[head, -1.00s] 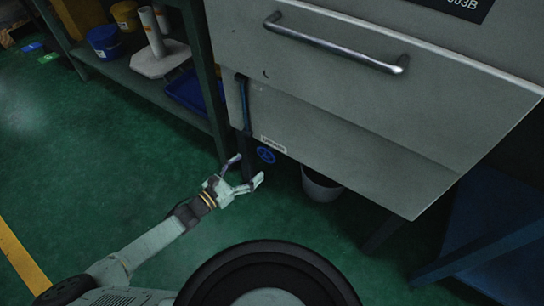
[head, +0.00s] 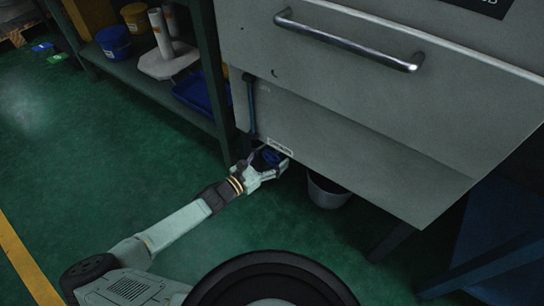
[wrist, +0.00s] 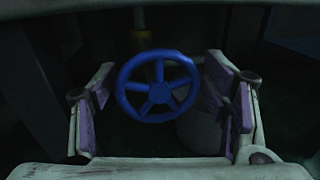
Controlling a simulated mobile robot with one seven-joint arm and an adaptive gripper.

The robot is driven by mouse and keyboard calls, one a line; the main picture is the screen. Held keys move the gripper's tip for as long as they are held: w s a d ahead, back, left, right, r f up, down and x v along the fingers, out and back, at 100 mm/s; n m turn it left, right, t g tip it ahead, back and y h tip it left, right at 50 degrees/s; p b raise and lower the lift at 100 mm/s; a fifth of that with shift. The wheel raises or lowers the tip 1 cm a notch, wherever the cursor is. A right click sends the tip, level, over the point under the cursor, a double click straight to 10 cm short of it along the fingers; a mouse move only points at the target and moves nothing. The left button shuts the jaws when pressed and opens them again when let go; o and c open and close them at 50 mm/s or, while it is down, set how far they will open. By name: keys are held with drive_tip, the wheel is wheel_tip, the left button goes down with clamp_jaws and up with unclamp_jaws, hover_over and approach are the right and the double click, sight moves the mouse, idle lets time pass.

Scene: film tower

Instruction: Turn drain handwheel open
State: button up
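The drain handwheel is a small blue spoked wheel (wrist: 157,86) seen face-on in the wrist view, midway between my two fingers. In the head view the blue wheel (head: 270,157) is partly covered by my gripper (head: 268,163), under the lower edge of the grey cabinet. My gripper (wrist: 160,108) is open, with one finger on each side of the wheel. A gap shows between each finger and the rim, wider on the left. A pale label (head: 279,147) is on the cabinet edge just above the wheel.
The grey cabinet (head: 370,120) with a metal bar handle (head: 345,40) overhangs the wheel. A shelf unit with a blue tray (head: 195,92) is at left. The green floor (head: 110,190) at left is clear.

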drive_tip(key=c, duration=0.8)
